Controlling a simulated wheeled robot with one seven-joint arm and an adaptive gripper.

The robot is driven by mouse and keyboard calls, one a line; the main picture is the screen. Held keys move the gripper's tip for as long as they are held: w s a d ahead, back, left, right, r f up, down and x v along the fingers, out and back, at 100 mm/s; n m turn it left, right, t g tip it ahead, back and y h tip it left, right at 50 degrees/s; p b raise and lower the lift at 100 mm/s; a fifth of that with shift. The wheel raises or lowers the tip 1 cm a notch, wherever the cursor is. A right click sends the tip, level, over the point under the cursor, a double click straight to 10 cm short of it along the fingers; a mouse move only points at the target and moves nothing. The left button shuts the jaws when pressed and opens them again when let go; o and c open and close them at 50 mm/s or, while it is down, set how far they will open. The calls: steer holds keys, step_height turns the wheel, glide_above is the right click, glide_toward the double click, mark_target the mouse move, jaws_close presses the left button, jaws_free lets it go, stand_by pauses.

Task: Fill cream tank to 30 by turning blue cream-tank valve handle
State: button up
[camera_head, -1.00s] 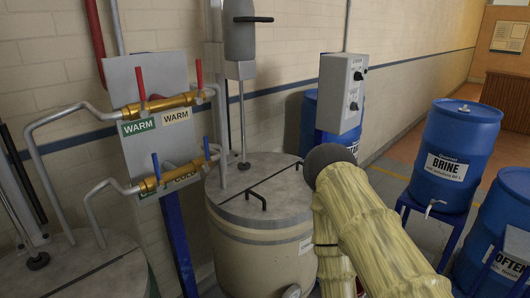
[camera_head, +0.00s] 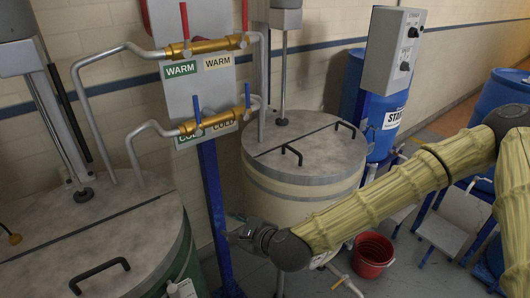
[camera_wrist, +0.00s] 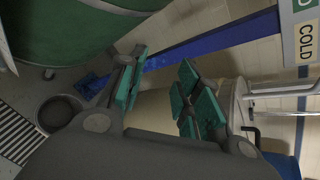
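The cream tank (camera_head: 285,195) stands in the middle of the head view, with a grey lid and black handles. On the panel left of it, the lower brass pipe carries two upright blue valve handles, a left one (camera_head: 196,110) and a right one (camera_head: 246,95), with COLD labels below. The right one is on the cream tank's side. My gripper (camera_head: 250,236) is low in front of the cream tank, below the handles and apart from them. In the wrist view my gripper (camera_wrist: 160,92) has its green-padded fingers spread and empty. No level readout is legible.
Red handles (camera_head: 184,22) sit on the upper WARM pipe. A green tank (camera_head: 170,262) is at left, and a blue post (camera_head: 214,215) stands between the tanks. A grey control box (camera_head: 392,50), a blue drum (camera_head: 385,115) and a red bucket (camera_head: 372,254) are to the right.

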steer(key=w+d+r+m+t, duration=0.1)
steer(key=w+r+m+t, duration=0.15)
steer(key=r, duration=0.55)
steer(key=w+d+r+m+t, duration=0.1)
steer(key=w+r+m, duration=0.25)
steer(key=r, duration=0.45)
steer(key=m+t+b, duration=0.1)
steer(key=m+t, duration=0.3)
steer(key=m, duration=0.2)
glide_toward(249, 93)
steer(key=shift+r+g, duration=0.25)
steer(key=shift+r, duration=0.05)
steer(key=shift+a+n, duration=0.1)
steer(key=shift+n, duration=0.2)
steer(key=shift+b+x, duration=1.05)
steer(key=shift+x, duration=4.3)
steer(key=shift+f, duration=0.1)
jaws_close()
